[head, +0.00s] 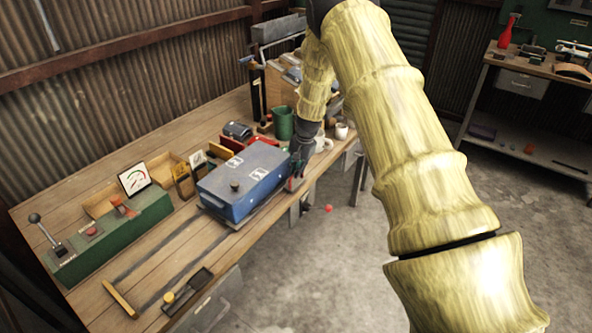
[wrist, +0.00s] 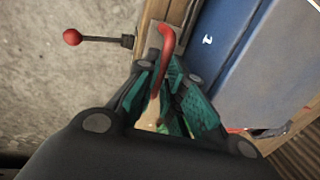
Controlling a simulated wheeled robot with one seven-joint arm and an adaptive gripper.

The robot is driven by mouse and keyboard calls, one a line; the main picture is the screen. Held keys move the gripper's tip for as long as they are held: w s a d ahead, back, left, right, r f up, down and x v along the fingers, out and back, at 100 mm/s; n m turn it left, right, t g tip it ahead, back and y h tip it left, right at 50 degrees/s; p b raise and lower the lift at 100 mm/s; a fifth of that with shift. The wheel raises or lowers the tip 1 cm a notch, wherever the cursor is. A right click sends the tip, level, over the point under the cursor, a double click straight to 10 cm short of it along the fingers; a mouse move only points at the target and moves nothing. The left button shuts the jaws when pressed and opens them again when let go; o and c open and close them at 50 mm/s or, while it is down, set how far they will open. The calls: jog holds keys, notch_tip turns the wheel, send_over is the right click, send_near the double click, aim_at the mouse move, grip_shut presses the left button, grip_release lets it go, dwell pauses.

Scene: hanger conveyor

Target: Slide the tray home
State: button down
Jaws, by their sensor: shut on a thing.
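My gripper (head: 297,180) is at the right end of a blue box (head: 245,180), by the bench's front edge. In the wrist view its teal-padded fingers (wrist: 164,75) are closed around a curved red handle (wrist: 166,42), which stands by a small grey plate at the bench edge. The blue box, with a dark knob on its lid, also shows in the wrist view (wrist: 240,60), beside the handle. I cannot tell for sure which part is the tray, or whether the handle joins the box.
A red ball on a rod (wrist: 72,37) sticks out from the bench edge, close to my gripper. A green control box (head: 115,230) with a gauge and lever stands at left. A green cup (head: 283,122) stands behind my gripper. The front left bench has dark rails.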

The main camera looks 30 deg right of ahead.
jog(key=shift+w+d+r, duration=0.1)
jog(key=shift+d, duration=0.1)
jog(key=c, duration=1.5)
grip_release()
jog(key=shift+d, duration=0.15)
jog(key=shift+r, duration=0.1)
jog(key=r, duration=0.3)
jog(key=s+r, duration=0.1)
jog(key=r, duration=0.3)
jog(key=s+d+r, duration=0.1)
jog(key=r, duration=0.3)
jog(key=shift+r, duration=0.15)
